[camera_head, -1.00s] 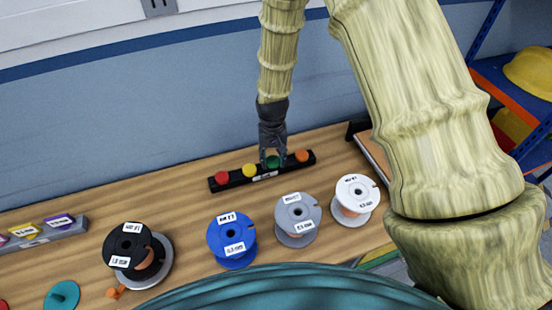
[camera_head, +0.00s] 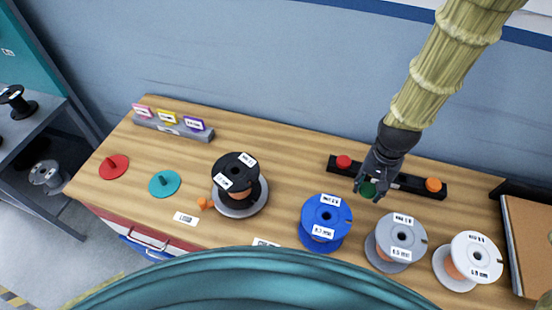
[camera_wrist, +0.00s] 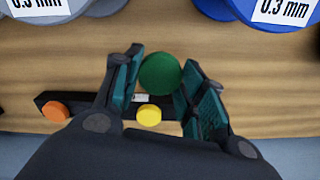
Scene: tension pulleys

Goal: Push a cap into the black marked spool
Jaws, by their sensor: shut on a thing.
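My gripper (camera_head: 369,181) is shut on a green cap (camera_head: 367,189). In the wrist view, the green cap (camera_wrist: 160,74) sits between the two teal finger pads of my gripper (camera_wrist: 161,59). It appears held clear of the black cap rack (camera_head: 418,186). The black spool (camera_head: 236,170) with white labels stands to the left of my gripper, on a grey base or flange. Its top has a centre hole, and copper-coloured wire shows at its side. The rack bears a red cap (camera_head: 343,162), an orange cap (camera_head: 433,184) and, in the wrist view, a yellow cap (camera_wrist: 149,113).
Blue (camera_head: 325,222), grey (camera_head: 396,242) and white (camera_head: 467,261) spools stand along the front right. Teal (camera_head: 164,183) and red (camera_head: 113,167) discs with pegs lie left. A grey label holder (camera_head: 172,127) stands at back left. Bare tabletop (camera_head: 275,160) lies between black spool and rack.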

